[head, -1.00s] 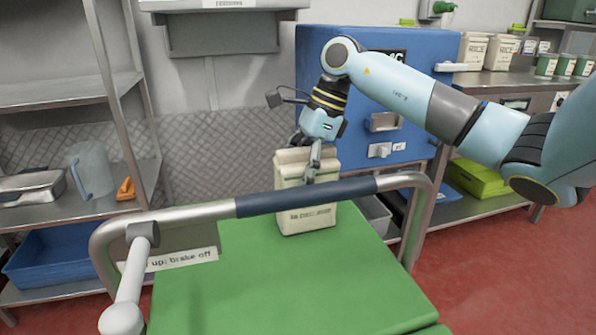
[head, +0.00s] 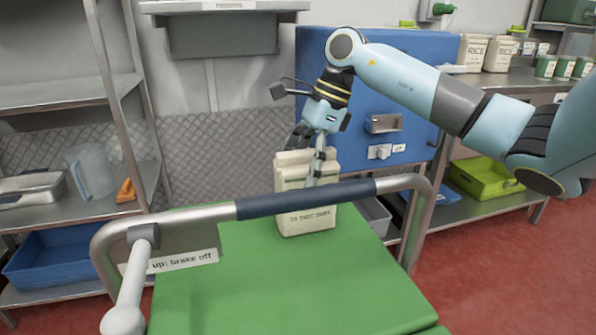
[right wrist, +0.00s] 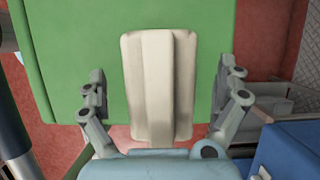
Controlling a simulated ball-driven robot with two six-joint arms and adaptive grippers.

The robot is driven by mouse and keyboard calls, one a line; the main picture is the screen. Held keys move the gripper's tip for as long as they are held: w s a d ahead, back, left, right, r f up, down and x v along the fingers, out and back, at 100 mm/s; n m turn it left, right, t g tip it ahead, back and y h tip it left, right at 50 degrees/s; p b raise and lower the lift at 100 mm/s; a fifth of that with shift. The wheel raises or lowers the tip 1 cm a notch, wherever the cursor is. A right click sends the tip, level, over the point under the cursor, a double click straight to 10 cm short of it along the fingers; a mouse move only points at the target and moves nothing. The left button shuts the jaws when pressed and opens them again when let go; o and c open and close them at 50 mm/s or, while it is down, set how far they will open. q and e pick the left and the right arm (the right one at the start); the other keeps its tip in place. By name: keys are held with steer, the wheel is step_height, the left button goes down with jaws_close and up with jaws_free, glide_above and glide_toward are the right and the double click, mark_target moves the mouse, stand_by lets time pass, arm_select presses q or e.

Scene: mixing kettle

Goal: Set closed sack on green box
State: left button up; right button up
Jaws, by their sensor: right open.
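The closed sack (head: 305,222), cream with dark print, stands upright on the green box top (head: 290,285), near its far edge. In the right wrist view the sack (right wrist: 158,85) lies between the spread fingers, with a gap on each side, over the green surface (right wrist: 75,45). My right gripper (head: 313,160) is open at the top of the sack in the head view; it also shows in the right wrist view (right wrist: 162,108). A metal handrail with a dark grip hides a strip across the sack. My left gripper is not in view.
The handrail (head: 300,199) crosses in front of the sack. A blue cabinet (head: 400,120) stands behind. Steel shelves (head: 75,205) with a clear jug (head: 92,172) are at left. A yellow-green crate (head: 485,178) sits under the right counter. The front of the green top is clear.

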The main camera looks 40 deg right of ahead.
steer(key=v, duration=1)
steer(key=shift+s+d+r+p, duration=0.1)
steer(key=shift+d+r+p, duration=0.05)
steer(key=shift+p, duration=0.25)
